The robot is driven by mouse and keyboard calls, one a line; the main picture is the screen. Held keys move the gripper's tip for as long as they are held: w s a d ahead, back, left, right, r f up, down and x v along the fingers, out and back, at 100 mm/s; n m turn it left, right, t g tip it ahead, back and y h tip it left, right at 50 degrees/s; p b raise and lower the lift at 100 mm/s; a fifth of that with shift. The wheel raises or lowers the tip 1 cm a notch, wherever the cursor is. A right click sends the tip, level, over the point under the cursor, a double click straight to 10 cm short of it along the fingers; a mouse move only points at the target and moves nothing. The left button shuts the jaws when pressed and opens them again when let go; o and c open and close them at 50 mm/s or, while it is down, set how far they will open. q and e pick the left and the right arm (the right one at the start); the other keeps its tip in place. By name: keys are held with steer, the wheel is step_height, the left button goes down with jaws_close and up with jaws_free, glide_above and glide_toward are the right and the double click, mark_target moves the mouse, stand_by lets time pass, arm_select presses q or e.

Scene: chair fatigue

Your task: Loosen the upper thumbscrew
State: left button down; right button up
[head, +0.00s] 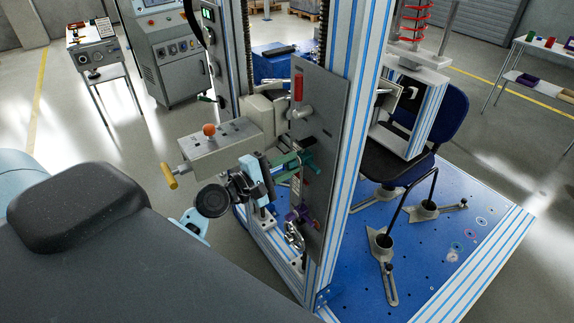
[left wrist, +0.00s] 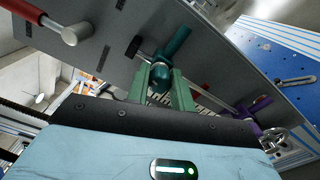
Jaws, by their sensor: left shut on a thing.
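The upper thumbscrew is a dark teal part (left wrist: 161,73) on the grey upright panel. In the left wrist view its rounded end sits between the two green fingers of my left gripper (left wrist: 162,88). The fingers are shut on it. In the head view the left gripper (head: 297,164) reaches the panel from the left, and a teal piece (head: 310,160) shows just past its fingertips. The fingers and wrist partly hide the thumbscrew there. A purple thumbscrew (head: 291,215) sits lower on the panel and also shows in the left wrist view (left wrist: 257,108). My right gripper is not in view.
The grey panel (head: 325,125) stands inside a blue-striped frame post (head: 352,140). A red-handled lever (head: 298,88) is above the gripper. A grey box with an orange knob (head: 209,131) is close on the left. A chair (head: 390,165) stands behind the post on a blue base.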

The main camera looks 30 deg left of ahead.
arm_select(q)
steer(key=shift+n, duration=1.2)
steer(key=c, duration=1.2)
jaws_free()
steer(key=b+v, duration=0.1)
steer(key=v, duration=0.6)
steer(key=shift+s+b, duration=0.35)
steer(key=shift+s, duration=0.05)
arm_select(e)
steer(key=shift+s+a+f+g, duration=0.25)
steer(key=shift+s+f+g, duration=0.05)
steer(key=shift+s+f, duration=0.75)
arm_select(q)
steer(key=shift+a, duration=0.2)
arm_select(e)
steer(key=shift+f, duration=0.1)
